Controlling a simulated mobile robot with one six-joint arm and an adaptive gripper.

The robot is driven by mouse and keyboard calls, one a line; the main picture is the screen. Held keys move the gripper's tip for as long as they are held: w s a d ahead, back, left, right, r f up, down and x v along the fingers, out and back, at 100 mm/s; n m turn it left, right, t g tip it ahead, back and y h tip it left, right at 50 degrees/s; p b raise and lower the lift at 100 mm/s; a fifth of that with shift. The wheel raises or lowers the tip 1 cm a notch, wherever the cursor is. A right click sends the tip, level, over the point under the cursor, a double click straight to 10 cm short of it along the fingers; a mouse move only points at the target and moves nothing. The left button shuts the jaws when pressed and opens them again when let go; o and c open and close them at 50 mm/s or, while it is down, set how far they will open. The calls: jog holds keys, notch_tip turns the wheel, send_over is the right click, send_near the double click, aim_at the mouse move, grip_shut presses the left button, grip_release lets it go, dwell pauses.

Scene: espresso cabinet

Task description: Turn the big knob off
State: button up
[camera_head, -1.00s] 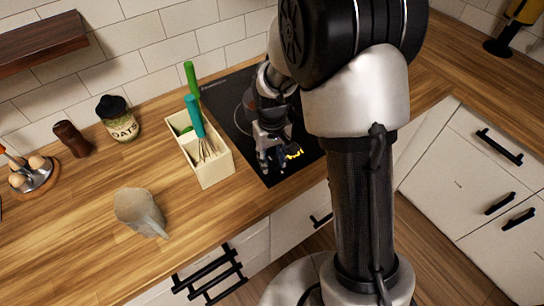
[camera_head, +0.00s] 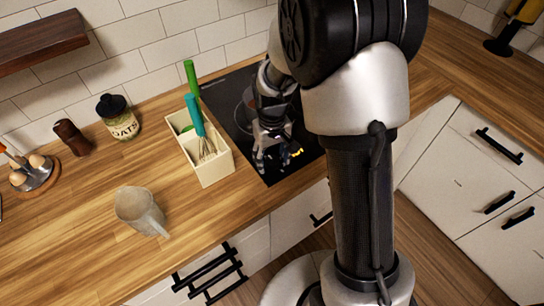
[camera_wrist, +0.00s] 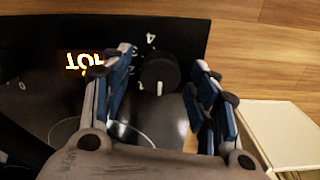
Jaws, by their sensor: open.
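The big knob (camera_wrist: 159,73) is a round black dial with a white mark on its lower side in the wrist view. White digits are printed around it on the black cooktop panel (camera_wrist: 40,105). My gripper (camera_wrist: 163,62) is open, with one finger to the left of the knob and one to the right. Both fingers look apart from the knob, though the exact height gap cannot be told. In the head view my gripper (camera_head: 271,162) hangs over the front of the black cooktop (camera_head: 228,112) and hides the knob there.
Orange lit letters (camera_wrist: 84,64) glow on the panel left of the knob. A cream utensil box (camera_head: 215,172) with a whisk and green-handled tools stands close left of the cooktop in the head view.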

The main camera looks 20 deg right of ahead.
aim_at(272, 159)
jog(key=shift+r, duration=0.15)
notch_tip(272, 159, up, 12)
dwell(0.4)
dwell(0.4)
jog(key=s+r+t, duration=0.2)
jog(key=s+r, duration=0.3)
jog(key=s, duration=0.5)
jog(key=s+r+m+t, duration=0.1)
jog(key=s+r, duration=0.4)
jog(key=s, duration=0.6)
jog(key=shift+s+m+t, duration=0.3)
jog(key=shift+t, duration=0.5)
jog(key=shift+r, duration=0.1)
